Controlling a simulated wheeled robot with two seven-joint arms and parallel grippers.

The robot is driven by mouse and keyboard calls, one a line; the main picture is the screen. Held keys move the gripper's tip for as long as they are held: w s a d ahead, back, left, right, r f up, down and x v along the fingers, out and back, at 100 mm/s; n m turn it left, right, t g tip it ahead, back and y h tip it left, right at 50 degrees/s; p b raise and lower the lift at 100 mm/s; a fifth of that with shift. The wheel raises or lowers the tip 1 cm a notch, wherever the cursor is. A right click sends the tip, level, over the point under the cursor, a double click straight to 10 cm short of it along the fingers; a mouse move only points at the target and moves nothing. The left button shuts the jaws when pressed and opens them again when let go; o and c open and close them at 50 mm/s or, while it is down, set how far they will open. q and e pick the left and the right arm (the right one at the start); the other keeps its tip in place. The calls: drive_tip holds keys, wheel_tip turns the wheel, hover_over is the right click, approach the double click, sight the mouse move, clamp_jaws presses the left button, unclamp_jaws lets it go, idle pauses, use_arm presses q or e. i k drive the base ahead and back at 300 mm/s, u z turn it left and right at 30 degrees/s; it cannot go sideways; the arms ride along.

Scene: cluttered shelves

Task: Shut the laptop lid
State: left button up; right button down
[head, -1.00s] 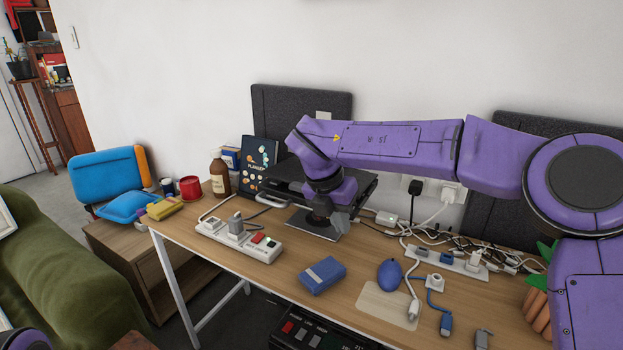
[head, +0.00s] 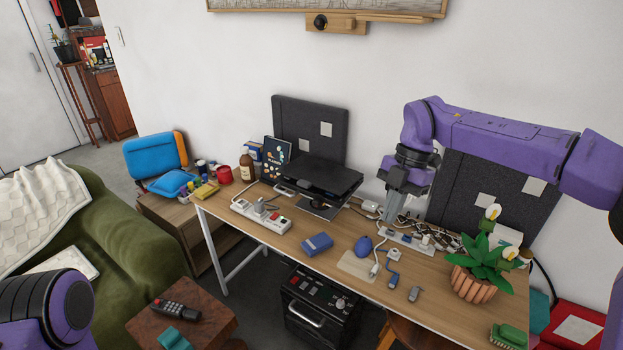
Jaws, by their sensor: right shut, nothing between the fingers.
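The laptop (head: 322,174) is a dark, flat shape on a stand at the back of the wooden desk. Its lid looks down, lying flat over the base. My right gripper (head: 391,218) points down over the desk, to the right of the laptop and apart from it, above the white power strip. Its fingers are shut with nothing between them. My left arm shows only as a purple link at the lower left, and its gripper is out of view.
A potted plant (head: 479,262) stands at the desk's right end. A power strip (head: 260,217), a blue box (head: 317,244), a blue mouse-like object (head: 363,245) and a second power strip (head: 407,240) with cables lie on the desk (head: 293,258). A brown bottle (head: 246,168) stands left of the laptop.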

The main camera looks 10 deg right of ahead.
sight(310, 171)
drive_tip(key=z, duration=0.3)
drive_tip(key=i, duration=1.2)
drive_tip(key=u, duration=0.75)
